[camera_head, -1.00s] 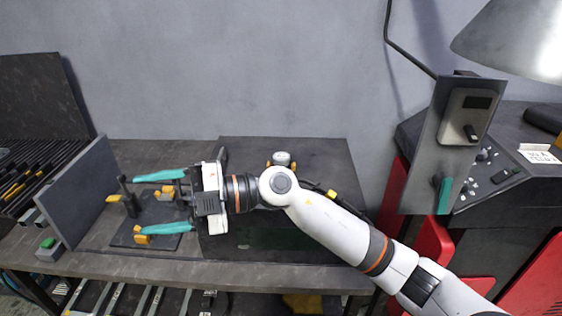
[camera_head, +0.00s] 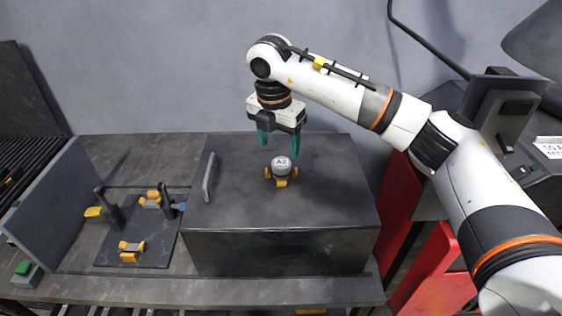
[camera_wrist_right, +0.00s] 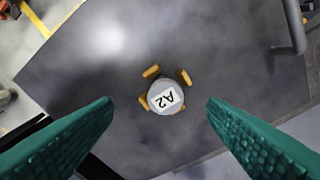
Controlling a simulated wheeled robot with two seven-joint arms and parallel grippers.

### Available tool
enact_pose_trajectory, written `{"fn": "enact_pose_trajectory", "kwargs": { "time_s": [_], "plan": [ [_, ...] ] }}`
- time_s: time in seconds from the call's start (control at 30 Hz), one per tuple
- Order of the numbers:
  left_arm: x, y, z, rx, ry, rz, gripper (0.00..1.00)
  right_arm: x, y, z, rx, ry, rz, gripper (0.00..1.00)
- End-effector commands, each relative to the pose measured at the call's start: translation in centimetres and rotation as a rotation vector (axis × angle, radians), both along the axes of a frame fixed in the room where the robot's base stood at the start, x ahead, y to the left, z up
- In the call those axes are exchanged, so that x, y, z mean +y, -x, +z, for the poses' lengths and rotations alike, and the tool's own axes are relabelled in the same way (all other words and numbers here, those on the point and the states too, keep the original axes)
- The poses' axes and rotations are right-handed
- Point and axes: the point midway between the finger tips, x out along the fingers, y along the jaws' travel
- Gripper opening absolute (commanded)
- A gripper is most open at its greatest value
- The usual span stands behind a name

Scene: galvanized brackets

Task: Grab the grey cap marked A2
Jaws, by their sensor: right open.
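The grey cap marked A2 (camera_head: 281,164) sits among small yellow-orange holders on top of a dark metal box. In the right wrist view the cap (camera_wrist_right: 165,97) shows from above, its A2 label upside down. My right gripper (camera_head: 279,142) points down above the box, behind the cap in the head view. Its teal fingers are open and empty. In the right wrist view the fingers (camera_wrist_right: 160,112) stand wide on both sides of the cap, apart from it. My left gripper is not in view.
The dark box (camera_head: 330,200) has a handle (camera_head: 208,178) on its left. Left of it a fixture plate (camera_head: 130,240) carries clamps and yellow blocks, beside an upright grey panel (camera_head: 50,195). A red machine (camera_head: 425,275) stands at the right.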

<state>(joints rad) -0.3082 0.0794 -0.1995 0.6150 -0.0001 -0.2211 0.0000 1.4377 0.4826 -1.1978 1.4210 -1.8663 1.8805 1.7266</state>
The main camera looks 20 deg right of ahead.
Motion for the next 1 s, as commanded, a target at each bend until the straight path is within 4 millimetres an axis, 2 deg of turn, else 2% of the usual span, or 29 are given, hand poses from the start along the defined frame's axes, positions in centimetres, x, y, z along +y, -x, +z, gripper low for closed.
{"fn": "enact_pose_trajectory", "kwargs": {
  "time_s": [0.07,0.17,0.27,0.37,0.5,0.63,0.87,1.0],
  "plan": [
    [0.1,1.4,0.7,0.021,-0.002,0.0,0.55,-0.1,-0.1,-0.9,0.004,0.0,0.001,0.67],
    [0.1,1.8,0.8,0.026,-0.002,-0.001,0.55,-0.2,-0.1,-1.7,0.002,0.0,0.002,0.67],
    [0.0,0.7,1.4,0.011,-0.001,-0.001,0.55,-0.3,-0.3,-2.3,0.003,-0.001,0.002,0.67],
    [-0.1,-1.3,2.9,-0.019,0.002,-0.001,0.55,-0.6,-0.5,-3.3,0.004,-0.002,0.0,0.67],
    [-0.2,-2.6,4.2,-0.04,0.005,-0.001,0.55,-0.9,-0.9,-5.6,0.004,-0.002,0.002,0.67],
    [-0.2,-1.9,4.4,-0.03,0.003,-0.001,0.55,-1.0,-1.0,-6.8,0.002,-0.001,0.003,0.67],
    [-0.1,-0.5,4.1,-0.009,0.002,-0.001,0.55,-1.0,-1.1,-7.1,-0.001,-0.002,0.003,0.67],
    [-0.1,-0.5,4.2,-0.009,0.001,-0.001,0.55,-1.0,-1.1,-7.1,0.0,-0.003,0.003,0.46]
  ]
}}
